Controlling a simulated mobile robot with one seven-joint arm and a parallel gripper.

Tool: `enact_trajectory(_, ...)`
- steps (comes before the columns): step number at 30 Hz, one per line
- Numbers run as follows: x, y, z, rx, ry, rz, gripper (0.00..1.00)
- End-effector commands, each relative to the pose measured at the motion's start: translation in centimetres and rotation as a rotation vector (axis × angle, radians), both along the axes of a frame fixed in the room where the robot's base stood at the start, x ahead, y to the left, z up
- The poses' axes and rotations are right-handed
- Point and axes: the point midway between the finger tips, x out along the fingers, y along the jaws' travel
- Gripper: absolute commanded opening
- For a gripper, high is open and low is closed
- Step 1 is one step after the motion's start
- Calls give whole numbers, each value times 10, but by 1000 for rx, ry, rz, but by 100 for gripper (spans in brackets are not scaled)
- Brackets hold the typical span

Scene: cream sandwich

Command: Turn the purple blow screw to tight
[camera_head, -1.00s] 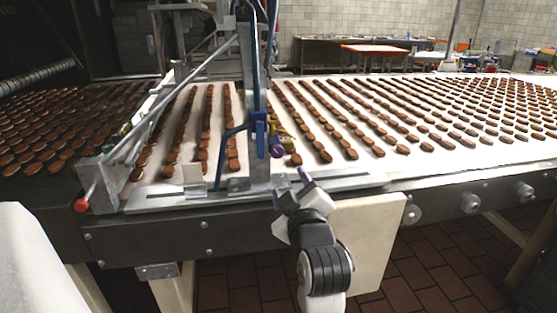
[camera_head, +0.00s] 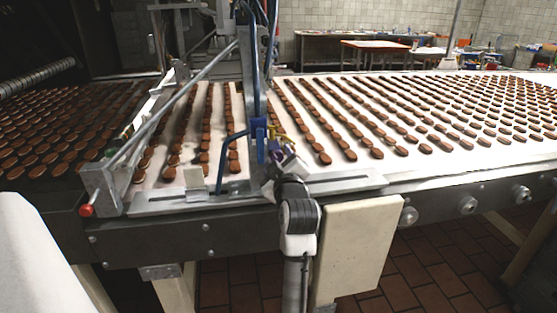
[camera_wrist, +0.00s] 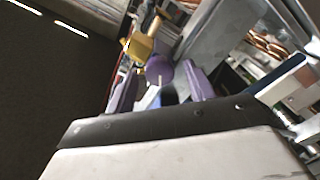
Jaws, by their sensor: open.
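The purple screw (camera_head: 271,144) sits on the metal post above the near edge of the conveyor, beside a yellow part. In the wrist view the rounded purple screw (camera_wrist: 158,68) is ahead of my gripper, with the yellow part (camera_wrist: 138,45) just beyond it. My gripper (camera_head: 284,160) is close to the screw, reaching up from below right in the head view. In the wrist view, its two purple fingers (camera_wrist: 161,86) are apart, with the screw showing between them. I cannot tell whether they touch it. My gripper partly covers the screw in the head view.
A blue bent handle (camera_head: 230,150) and the upright metal post (camera_head: 247,70) stand just left of the screw. Rows of brown biscuits (camera_head: 207,125) lie on the white belt. A metal rail plate (camera_head: 335,185) runs along the near edge. A red knob (camera_head: 87,211) is at left.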

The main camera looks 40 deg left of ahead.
Motion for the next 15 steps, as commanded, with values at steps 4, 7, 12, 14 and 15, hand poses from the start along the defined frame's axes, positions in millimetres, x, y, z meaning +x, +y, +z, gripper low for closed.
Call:
enact_trajectory(4, 0, 0, 0, 0, 0, 0, 54)
enact_trajectory(7, 0, 0, 0, 0, 0, 0, 46)
enact_trajectory(12, 0, 0, 0, 0, 0, 0, 24)
enact_trajectory(14, 0, 0, 0, 0, 0, 0, 16)
enact_trajectory(15, 0, 0, 0, 0, 0, 0, 11)
